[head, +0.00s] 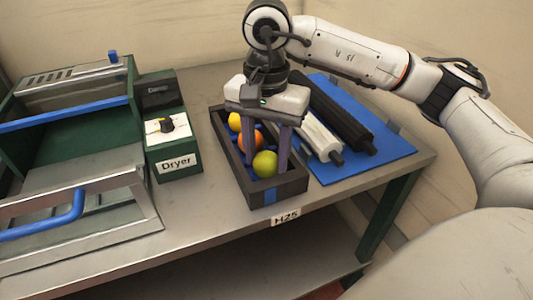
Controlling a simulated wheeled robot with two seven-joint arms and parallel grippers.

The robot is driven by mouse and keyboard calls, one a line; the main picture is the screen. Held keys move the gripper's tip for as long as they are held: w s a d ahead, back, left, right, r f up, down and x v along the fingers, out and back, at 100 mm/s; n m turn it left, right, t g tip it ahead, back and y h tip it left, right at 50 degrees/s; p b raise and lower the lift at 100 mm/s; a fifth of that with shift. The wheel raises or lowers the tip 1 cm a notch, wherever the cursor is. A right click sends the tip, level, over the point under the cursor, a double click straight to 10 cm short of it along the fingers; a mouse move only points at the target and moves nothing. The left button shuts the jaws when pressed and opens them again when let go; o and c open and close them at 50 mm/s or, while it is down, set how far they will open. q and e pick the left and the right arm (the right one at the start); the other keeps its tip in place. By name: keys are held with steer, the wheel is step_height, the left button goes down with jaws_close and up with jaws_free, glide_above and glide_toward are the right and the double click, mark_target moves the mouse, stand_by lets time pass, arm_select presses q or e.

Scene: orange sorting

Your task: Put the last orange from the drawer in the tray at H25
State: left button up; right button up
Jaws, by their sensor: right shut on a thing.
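The dark tray (225,151) stands on the table above the H25 label (286,216). A yellow fruit (234,121) lies at its far end and an orange one (250,140) in the middle. A yellow-green orange (265,165) is at the near end. My right gripper (266,161) points down into the tray, its fingers on either side of the yellow-green orange, shut on it. Whether this orange touches the tray floor cannot be told. My left gripper is out of view.
A green box labelled Dryer (175,160), with a dark knob, stands between drawer and tray. A blue mat (385,150) right of the tray bears a black roller (335,115) and a white roller (318,138). The table front (215,220) is clear.

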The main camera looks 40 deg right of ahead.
mark_target(266, 155)
steer(key=shift+f, duration=0.2)
steer(key=o, duration=0.9)
steer(key=shift+r, duration=0.1)
steer(key=shift+r, duration=0.25)
step_height(266, 155, up, 12)
steer(key=p, duration=0.3)
